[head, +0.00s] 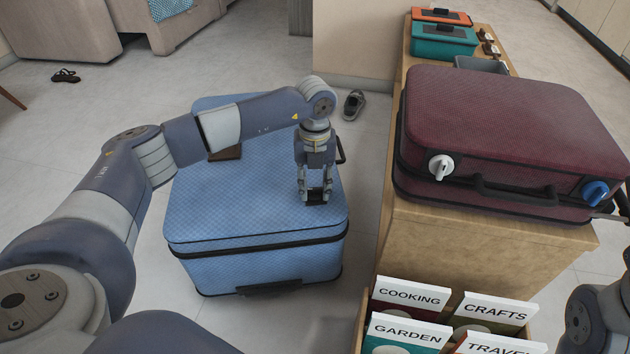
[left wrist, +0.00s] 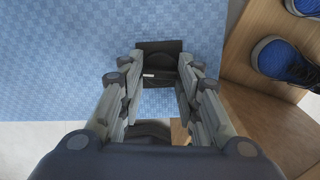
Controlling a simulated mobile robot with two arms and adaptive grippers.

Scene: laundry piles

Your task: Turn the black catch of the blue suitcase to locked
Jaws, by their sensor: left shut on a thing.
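The blue suitcase (head: 240,205) lies flat on the floor, with its black seam and a dark handle on the near side. My left gripper (head: 315,190) points down at the suitcase's near right part and is shut on the black catch (head: 316,199). In the left wrist view the black catch (left wrist: 158,47) sits between the two fingers, on the blue weave. A small pale mark shows on it; I cannot read which way it is turned.
A burgundy suitcase (head: 510,130) with a white knob (head: 441,167) and a blue knob (head: 596,193) lies on a wooden bench (head: 450,240) to the right. Labelled dividers (head: 405,297) stand in front. A grey shoe (head: 354,104) lies behind the blue suitcase. Floor on the left is mostly clear.

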